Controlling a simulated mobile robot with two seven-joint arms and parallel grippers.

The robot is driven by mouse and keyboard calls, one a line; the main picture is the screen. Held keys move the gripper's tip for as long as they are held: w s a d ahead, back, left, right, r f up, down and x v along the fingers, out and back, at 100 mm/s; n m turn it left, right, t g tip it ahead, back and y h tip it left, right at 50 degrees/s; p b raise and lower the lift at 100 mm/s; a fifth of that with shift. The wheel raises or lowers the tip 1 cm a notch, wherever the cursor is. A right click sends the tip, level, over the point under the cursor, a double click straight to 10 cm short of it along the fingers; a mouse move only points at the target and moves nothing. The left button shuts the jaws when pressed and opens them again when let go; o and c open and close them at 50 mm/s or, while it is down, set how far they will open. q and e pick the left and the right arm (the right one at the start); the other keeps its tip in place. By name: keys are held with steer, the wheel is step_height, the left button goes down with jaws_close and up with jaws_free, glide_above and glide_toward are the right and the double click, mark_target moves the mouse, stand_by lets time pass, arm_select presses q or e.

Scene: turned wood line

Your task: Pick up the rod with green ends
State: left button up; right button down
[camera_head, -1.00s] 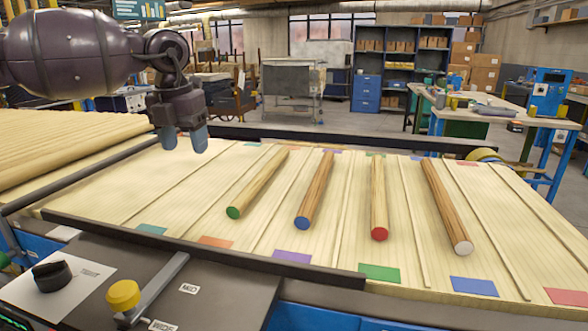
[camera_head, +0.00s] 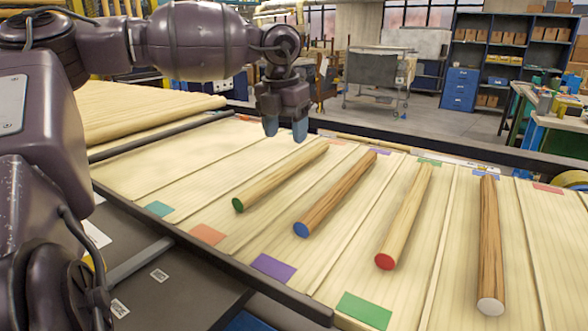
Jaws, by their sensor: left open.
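The rod with green ends (camera_head: 282,176) is pale wood and lies slanted in a lane of the slatted table (camera_head: 180,180). Its green near end faces me; its far end runs up to the right, and that end's colour is not visible. My left gripper (camera_head: 286,132) is open and empty, pointing down above and beyond the rod's far half, to the left of its far end. It appears apart from the rod. My right gripper is not in view.
A rod with a blue end (camera_head: 338,192) lies just right of the green-ended one. A red-ended rod (camera_head: 405,215) and a white-ended rod (camera_head: 490,240) lie farther right. Dark rails edge the table. A pile of pale wood (camera_head: 145,108) stands at the left.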

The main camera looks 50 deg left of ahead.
mark_target(290, 163)
arm_select(q)
steer(key=f, duration=0.3)
steer(key=w+f, duration=0.1)
steer(key=f, duration=0.2)
steer(key=f+b, duration=0.1)
steer(key=f, duration=0.1)
steer(key=shift+w+a+f, duration=0.3)
steer(key=shift+w+f, duration=0.1)
steer(key=shift+r, duration=0.1)
steer(key=c, duration=0.9)
steer(key=shift+c, duration=0.9)
steer(key=shift+r, duration=0.1)
